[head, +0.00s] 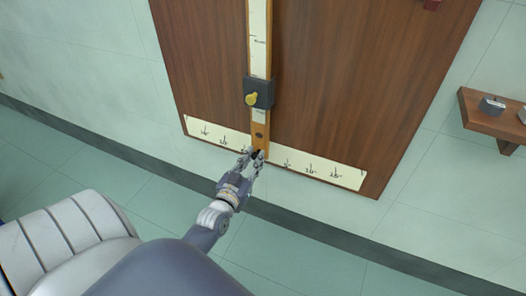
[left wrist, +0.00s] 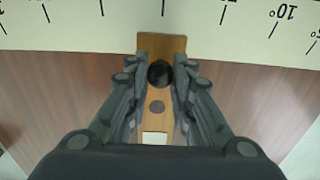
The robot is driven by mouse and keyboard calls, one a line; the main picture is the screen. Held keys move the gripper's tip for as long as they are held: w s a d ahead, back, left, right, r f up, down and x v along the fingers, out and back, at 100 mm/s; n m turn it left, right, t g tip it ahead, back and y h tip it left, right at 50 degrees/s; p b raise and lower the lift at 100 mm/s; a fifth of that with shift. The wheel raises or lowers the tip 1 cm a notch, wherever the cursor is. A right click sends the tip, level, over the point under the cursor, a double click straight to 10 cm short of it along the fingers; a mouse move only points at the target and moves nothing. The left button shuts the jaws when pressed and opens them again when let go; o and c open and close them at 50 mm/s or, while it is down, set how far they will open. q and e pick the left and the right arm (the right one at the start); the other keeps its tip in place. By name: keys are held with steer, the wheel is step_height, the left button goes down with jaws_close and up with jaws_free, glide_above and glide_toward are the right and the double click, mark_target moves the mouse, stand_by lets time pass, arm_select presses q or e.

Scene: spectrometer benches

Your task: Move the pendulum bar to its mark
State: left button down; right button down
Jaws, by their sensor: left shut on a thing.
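The pendulum bar (head: 260,132) is a wooden bar with a pale strip, hanging down a brown wooden board. A dark sliding block (head: 264,93) with a yellow knob (head: 251,98) sits on it. A pale scale (head: 325,172) with angle marks runs along the board's lower edge. My left gripper (head: 258,155) is at the bar's lower end, shut on a black knob there. In the left wrist view, the black knob (left wrist: 160,73) lies between the fingers, and the bar's tip reaches the scale (left wrist: 200,25) near its middle. My right gripper is not in view.
A small wooden shelf (head: 495,118) on the right wall carries grey metal pieces (head: 492,104). A dark skirting strip (head: 310,232) runs along the wall's foot.

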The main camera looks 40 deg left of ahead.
arm_select(q)
steer(key=c, duration=1.4)
jaws_free()
steer(key=v, duration=1.2)
